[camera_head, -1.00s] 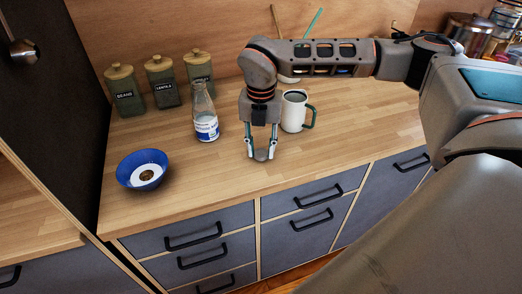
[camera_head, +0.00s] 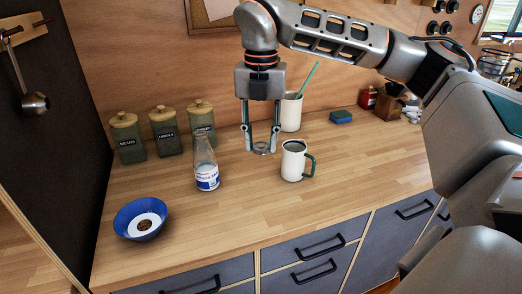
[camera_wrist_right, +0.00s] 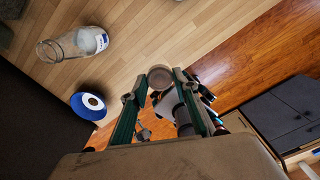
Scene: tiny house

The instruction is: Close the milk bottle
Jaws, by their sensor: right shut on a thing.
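The milk bottle (camera_head: 206,170) is clear glass with a white and blue label. It stands upright on the wooden counter with its top open, and it also shows in the right wrist view (camera_wrist_right: 68,46). My right gripper (camera_head: 262,144) is shut on a small round grey lid (camera_head: 262,149), held to the right of the bottle and apart from it. The lid shows between the fingertips in the right wrist view (camera_wrist_right: 160,77). My left gripper is in neither view.
A white mug (camera_head: 293,162) with a green handle stands just right of my gripper. Several labelled canisters (camera_head: 165,134) stand behind the bottle. A blue bowl (camera_head: 125,216) is at front left. The counter in front of the bottle is clear.

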